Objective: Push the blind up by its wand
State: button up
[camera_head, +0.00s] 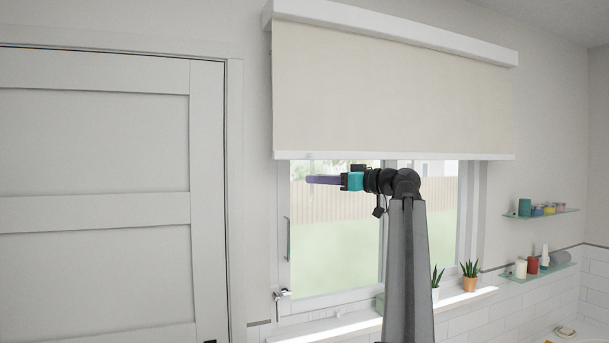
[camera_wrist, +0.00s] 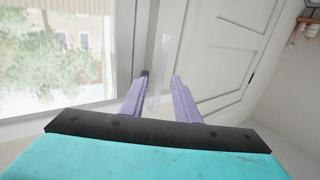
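The cream roller blind (camera_head: 390,95) hangs partway down the window, its white bottom rail (camera_head: 420,156) a little above my gripper. A clear, thin wand (camera_wrist: 160,68) shows in the wrist view between my two purple fingers; in the head view it is too faint to make out well. My gripper (camera_head: 309,180) points left, just below the rail near its left end. In the wrist view my gripper (camera_wrist: 161,76) is open, its fingers apart on either side of the wand with no clear contact.
A white panelled door (camera_head: 100,200) stands left of the window. The sill (camera_head: 465,297) holds potted plants (camera_head: 469,276). Glass shelves (camera_head: 540,214) with small items are at the right. A window handle (camera_head: 282,294) juts out at the lower left.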

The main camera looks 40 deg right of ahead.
jog(key=w+a+p, duration=0.1)
jog(key=w+p, duration=0.1)
jog(key=w, duration=0.4)
jog(key=shift+w+a, duration=0.15)
jog(key=shift+w, duration=0.05)
jog(key=shift+c, duration=0.4)
grip_shut()
